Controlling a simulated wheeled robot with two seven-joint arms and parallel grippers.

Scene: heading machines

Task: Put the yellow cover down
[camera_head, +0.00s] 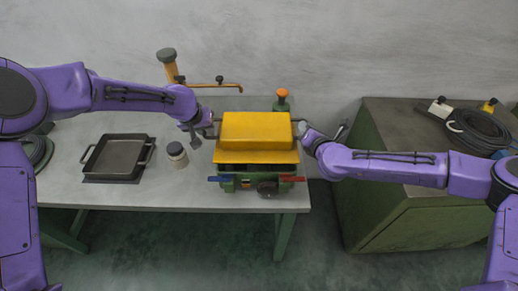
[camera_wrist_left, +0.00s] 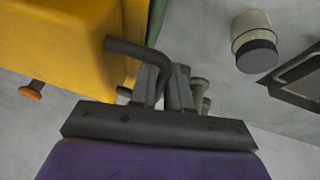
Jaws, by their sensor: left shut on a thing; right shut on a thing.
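The yellow cover (camera_head: 256,130) sits over the top of the green machine (camera_head: 262,184) on the table, and looks roughly level. Whether it rests on the machine or is held just above it I cannot tell. My left gripper (camera_head: 208,131) is shut on the cover's dark left handle; in the left wrist view the fingers (camera_wrist_left: 165,85) close on this bent handle (camera_wrist_left: 140,52) beside the yellow side (camera_wrist_left: 60,40). My right gripper (camera_head: 304,131) is at the cover's right side, shut on the handle there, which is mostly hidden.
The grey table (camera_head: 120,205) carries a black square tray (camera_head: 118,158) and a jar with a dark lid (camera_head: 177,155) left of the machine. An orange-topped post (camera_head: 282,100) stands behind it. A green cabinet (camera_head: 400,215) with coiled cable (camera_head: 480,130) stands at right.

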